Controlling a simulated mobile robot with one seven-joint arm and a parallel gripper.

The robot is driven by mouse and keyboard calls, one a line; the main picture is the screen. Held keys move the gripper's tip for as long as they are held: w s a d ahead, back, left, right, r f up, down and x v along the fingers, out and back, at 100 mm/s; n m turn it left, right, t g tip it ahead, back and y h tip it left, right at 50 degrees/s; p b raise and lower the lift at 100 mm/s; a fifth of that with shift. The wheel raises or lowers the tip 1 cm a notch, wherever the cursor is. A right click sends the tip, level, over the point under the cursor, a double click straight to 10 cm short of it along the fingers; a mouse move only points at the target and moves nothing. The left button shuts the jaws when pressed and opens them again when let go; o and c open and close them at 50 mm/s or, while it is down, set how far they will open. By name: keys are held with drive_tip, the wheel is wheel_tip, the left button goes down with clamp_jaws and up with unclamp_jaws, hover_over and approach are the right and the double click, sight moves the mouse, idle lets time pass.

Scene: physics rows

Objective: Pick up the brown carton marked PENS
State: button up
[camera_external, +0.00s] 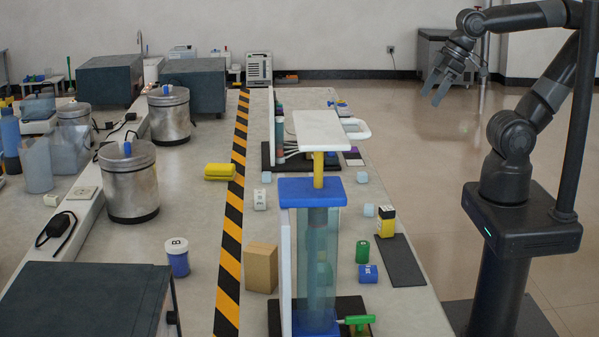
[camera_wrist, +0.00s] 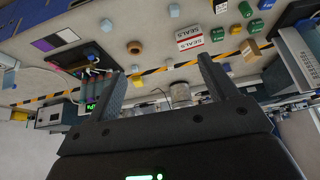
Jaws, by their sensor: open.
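A plain brown carton (camera_external: 261,268) stands upright on the bench in the external view, right of the black-and-yellow striped tape and left of the clear blue column. No PENS lettering can be read on its visible sides. A small brown box (camera_wrist: 250,49) at the upper right of the wrist view looks like the same carton, its marking too small to read. My gripper (camera_external: 444,88) is raised at the upper right of the external view, over the floor beside the bench and far from the carton. Its two fingers are apart and empty, as the wrist view (camera_wrist: 160,68) also shows.
The clear column (camera_external: 318,255) with a white top plate (camera_external: 322,131) rises close beside the carton. A blue-and-white jar (camera_external: 177,257) stands left of the tape (camera_external: 229,260). Green (camera_external: 362,249) and blue (camera_external: 367,274) small containers and a dark mat (camera_external: 402,262) lie to the right.

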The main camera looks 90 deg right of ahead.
drive_tip(key=w+a+r+m+y, duration=0.1)
drive_tip(key=w+a+r+m, duration=0.15)
drive_tip(key=w, duration=0.45)
drive_tip(key=w+a+r+m+y, duration=0.1)
drive_tip(key=w+a+m, duration=0.25)
drive_tip(key=w, duration=0.35)
drive_tip(key=m+g+y, duration=0.3)
drive_tip(key=m+y, duration=0.1)
drive_tip(key=m, duration=1.3)
hover_over(257, 273)
drive_tip(key=s+d, duration=0.1)
drive_tip(key=d, duration=0.3)
drive_tip(key=f, duration=2.4)
drive_tip(key=shift+s, duration=0.2)
drive_tip(key=shift+x, duration=2.85)
drive_tip(key=shift+s, duration=0.15)
drive_tip(key=shift+n, duration=0.3)
drive_tip(key=shift+c, duration=0.4)
